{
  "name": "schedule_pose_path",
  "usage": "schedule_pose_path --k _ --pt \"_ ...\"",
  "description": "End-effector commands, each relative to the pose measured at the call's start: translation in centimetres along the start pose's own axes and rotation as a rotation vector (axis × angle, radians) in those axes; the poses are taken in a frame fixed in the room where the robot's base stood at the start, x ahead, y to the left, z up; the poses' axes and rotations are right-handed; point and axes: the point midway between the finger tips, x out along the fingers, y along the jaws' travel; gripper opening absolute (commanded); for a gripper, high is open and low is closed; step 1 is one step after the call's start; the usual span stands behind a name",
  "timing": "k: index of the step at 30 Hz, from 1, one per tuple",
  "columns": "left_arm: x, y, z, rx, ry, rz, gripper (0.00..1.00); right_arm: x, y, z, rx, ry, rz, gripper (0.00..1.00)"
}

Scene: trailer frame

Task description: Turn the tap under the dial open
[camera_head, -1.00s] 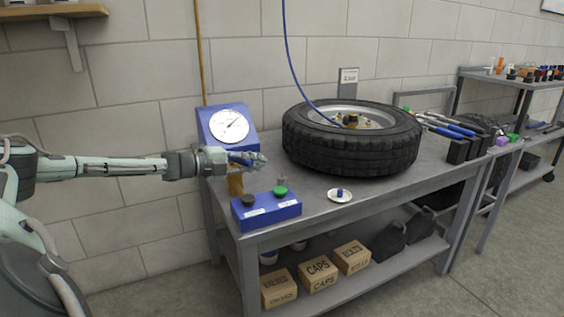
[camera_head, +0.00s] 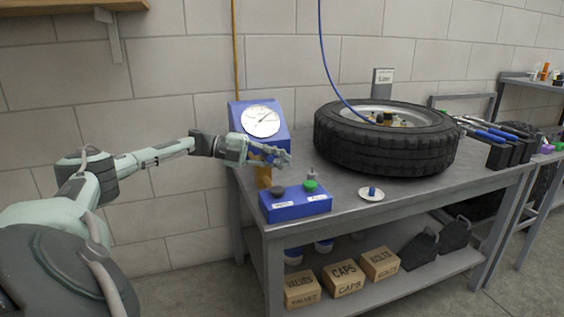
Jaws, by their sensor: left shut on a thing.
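The dial (camera_head: 262,121) is a round white gauge with a dark needle on a blue box (camera_head: 242,112) at the back left of the workbench. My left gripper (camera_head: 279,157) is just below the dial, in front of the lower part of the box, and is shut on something. It covers the place under the dial, so the tap is mostly hidden; a bit of blue shows between the fingers, and I cannot tell how far the tap is turned. A brown-yellow part (camera_head: 264,177) shows beneath the gripper. My right gripper is not in view.
A blue block (camera_head: 296,206) with a black and a green knob stands in front of the gripper. A tyre (camera_head: 387,145) lies to the right, with a blue hose. A white dish (camera_head: 371,194) with a blue cap is near the front edge. Boxes sit on the shelf below.

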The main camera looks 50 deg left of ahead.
Motion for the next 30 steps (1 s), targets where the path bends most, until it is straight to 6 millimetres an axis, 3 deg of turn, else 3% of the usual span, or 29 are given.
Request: schedule_pose_path --k 8,9,15,25,30 --pt "0.3 0.2 -0.3 -0.001 0.012 0.001 0.00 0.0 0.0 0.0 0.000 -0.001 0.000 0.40" --pt "0.3 0.2 -0.3 -0.001 0.013 0.001 0.14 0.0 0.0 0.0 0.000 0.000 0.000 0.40" --pt "0.2 0.1 -0.2 0.000 0.009 0.001 0.38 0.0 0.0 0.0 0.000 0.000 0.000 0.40" --pt "-0.2 0.0 -0.1 0.000 0.004 0.000 0.38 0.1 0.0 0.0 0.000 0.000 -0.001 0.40" --pt "-2.4 0.0 0.0 0.001 0.001 0.001 0.38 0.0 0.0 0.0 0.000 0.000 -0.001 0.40"
